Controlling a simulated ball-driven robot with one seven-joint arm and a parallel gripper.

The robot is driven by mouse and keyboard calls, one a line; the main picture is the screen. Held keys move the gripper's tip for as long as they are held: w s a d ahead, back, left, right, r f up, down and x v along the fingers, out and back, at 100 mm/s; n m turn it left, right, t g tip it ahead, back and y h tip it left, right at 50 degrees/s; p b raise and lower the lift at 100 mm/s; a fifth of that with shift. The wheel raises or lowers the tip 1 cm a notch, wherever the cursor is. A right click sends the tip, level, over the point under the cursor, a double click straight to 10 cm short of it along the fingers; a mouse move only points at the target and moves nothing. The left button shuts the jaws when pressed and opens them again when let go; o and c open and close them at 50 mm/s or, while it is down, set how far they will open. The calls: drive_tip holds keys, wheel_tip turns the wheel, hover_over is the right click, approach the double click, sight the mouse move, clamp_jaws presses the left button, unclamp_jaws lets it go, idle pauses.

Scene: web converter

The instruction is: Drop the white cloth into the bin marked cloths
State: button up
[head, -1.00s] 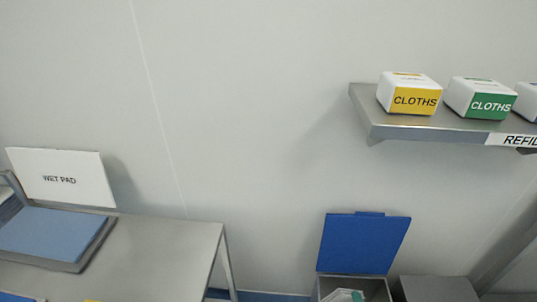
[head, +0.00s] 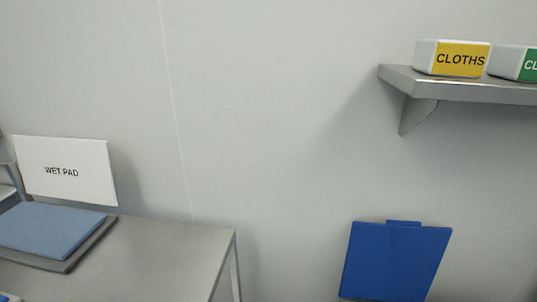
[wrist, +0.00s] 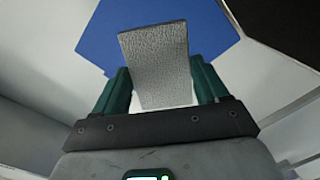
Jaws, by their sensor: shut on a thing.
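In the wrist view my gripper (wrist: 158,88) is shut on the white cloth (wrist: 155,55), a textured strip held between two green fingers. Behind it in that view is a blue panel (wrist: 95,35), which looks like the raised bin lid. In the head view the blue lid (head: 396,262) stands up at the lower right against the wall. The bin's body below it is out of the head view now, and no marking on it can be read. My gripper is not in the head view.
A steel table (head: 165,255) stands at the lower left with a blue pad (head: 50,230) and a WET PAD sign (head: 65,170). A wall shelf (head: 455,90) at the upper right holds boxes marked CLOTHS, one yellow-fronted (head: 452,58). The wall between is clear.

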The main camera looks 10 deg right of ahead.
wheel_tip(320, 180, down, 5)
drive_tip(key=b, duration=0.4)
drive_tip(key=o, duration=1)
drive_tip(key=shift+c, duration=0.2)
drive_tip(key=p+v, duration=0.1)
drive_tip(key=v, duration=0.9)
drive_tip(key=shift+s+a, duration=0.1)
drive_tip(key=shift+s, duration=0.3)
